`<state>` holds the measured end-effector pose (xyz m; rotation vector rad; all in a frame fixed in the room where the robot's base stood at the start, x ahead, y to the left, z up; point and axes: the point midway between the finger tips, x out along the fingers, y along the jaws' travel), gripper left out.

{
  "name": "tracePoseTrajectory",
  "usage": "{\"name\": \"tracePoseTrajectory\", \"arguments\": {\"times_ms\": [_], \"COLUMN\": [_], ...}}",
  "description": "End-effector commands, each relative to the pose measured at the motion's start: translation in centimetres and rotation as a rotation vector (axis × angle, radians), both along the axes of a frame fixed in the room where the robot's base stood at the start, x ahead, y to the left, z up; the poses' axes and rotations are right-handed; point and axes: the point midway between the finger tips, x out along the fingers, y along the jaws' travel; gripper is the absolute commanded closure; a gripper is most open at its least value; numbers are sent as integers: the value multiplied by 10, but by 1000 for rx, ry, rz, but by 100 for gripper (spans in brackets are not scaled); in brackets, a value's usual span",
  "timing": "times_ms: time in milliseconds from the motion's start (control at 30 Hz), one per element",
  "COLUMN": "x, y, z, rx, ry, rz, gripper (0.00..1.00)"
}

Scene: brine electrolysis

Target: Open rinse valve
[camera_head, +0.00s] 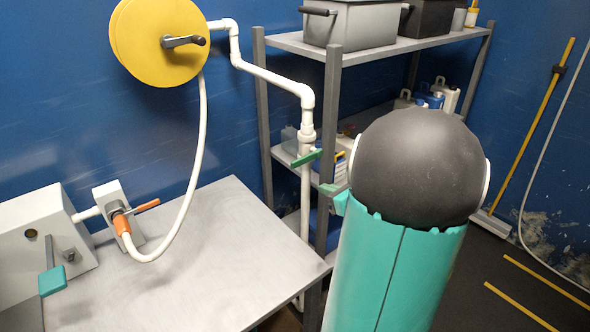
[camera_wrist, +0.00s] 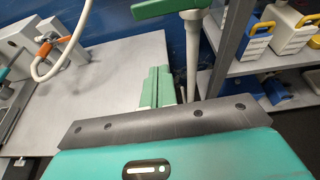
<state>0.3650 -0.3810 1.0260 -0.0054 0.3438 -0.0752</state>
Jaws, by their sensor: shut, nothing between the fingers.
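A valve with a green lever handle (camera_head: 306,158) sits on a white vertical pipe (camera_head: 306,185) beside the shelf. The lever slants across the pipe. In the wrist view the green handle (camera_wrist: 158,8) is at the top edge, partly cut off, above the pipe (camera_wrist: 191,50). My gripper (camera_wrist: 158,72) is shut and empty, below and slightly left of the handle in that view, apart from it. In the head view only a bit of my gripper (camera_head: 336,190) shows past my arm, just below and right of the valve.
A white hose (camera_head: 200,130) hangs from a yellow reel (camera_head: 160,40). A metal shelf (camera_head: 333,100) with bins and bottles stands close behind the valve, its upright near my gripper.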

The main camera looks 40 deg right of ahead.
Motion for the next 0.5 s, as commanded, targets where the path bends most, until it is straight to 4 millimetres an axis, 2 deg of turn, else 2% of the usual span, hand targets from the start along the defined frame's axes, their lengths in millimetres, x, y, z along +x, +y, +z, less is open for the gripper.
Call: {"name": "tracePoseTrajectory", "arguments": {"times_ms": [133,267,500], "x": [-6,1,39], "y": [-9,-11,-16], "z": [-3,-6,-20], "rx": [20,21,22], "ry": [-10,-9,-9], "rz": [-37,-40,-41], "gripper": [100,100,100]}}
